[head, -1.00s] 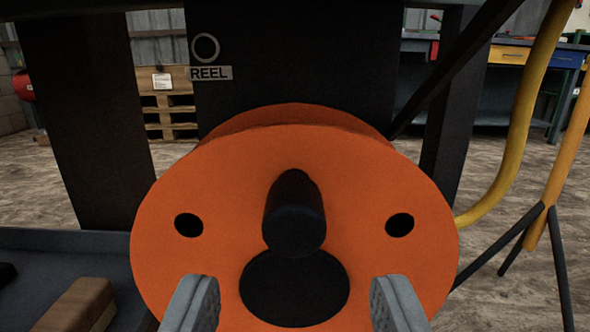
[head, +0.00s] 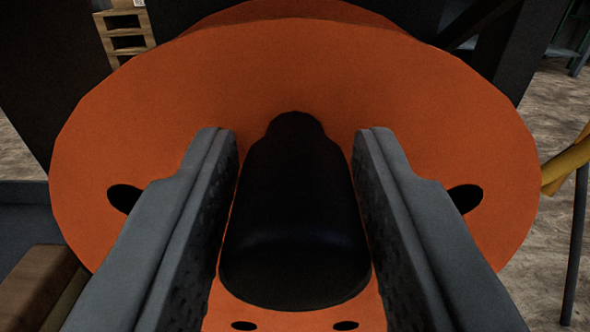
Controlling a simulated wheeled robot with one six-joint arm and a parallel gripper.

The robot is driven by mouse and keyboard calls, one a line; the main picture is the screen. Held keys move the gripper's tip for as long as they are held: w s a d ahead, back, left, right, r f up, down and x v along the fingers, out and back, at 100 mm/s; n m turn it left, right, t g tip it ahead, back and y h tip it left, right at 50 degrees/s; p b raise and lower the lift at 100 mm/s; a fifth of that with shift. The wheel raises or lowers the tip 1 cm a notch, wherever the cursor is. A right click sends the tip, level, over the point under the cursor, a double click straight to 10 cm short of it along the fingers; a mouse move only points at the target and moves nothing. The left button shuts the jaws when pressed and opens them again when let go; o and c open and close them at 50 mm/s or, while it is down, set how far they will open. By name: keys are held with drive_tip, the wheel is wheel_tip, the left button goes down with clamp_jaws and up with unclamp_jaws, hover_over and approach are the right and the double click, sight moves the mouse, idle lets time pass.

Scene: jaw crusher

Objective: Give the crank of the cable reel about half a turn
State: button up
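The orange cable reel (head: 300,70) fills most of the head view, its round face towards me. Its black crank handle (head: 295,215) sticks out towards me in the middle of the picture. My gripper (head: 295,140) is open, with one grey finger on each side of the handle. A narrow gap shows between the handle and each finger, so neither finger is seen touching it. The fingers partly cover the two dark holes in the reel's face. The reel's hub is hidden behind the handle.
A brown block (head: 35,285) lies at the lower left on a dark surface. A wooden pallet (head: 120,30) stands behind at the upper left. A yellow tube (head: 567,165) and a dark thin leg (head: 576,245) are close on the right.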

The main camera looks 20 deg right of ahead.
sight(421, 164)
clamp_jaws()
drive_tip(key=shift+d, duration=0.15)
drive_tip(key=shift+s+d+m, duration=0.25)
drive_tip(key=shift+d+m, duration=0.4)
drive_tip(key=shift+m, duration=0.25)
drive_tip(key=d+m, duration=0.1)
drive_tip(key=d+f+m, duration=0.1)
drive_tip(key=s+d+m, duration=0.1)
drive_tip(key=m, duration=0.1)
drive_tip(key=shift+d+f, duration=0.15)
drive_tip(key=shift+f, duration=0.05)
drive_tip(key=s+d+f+m, duration=0.1)
drive_tip(key=d+f+m, duration=0.3)
drive_tip(key=f+m, duration=0.5)
drive_tip(key=shift+s+d+m, duration=0.25)
drive_tip(key=shift+s+m, duration=0.05)
drive_tip(key=shift+m, duration=1.7)
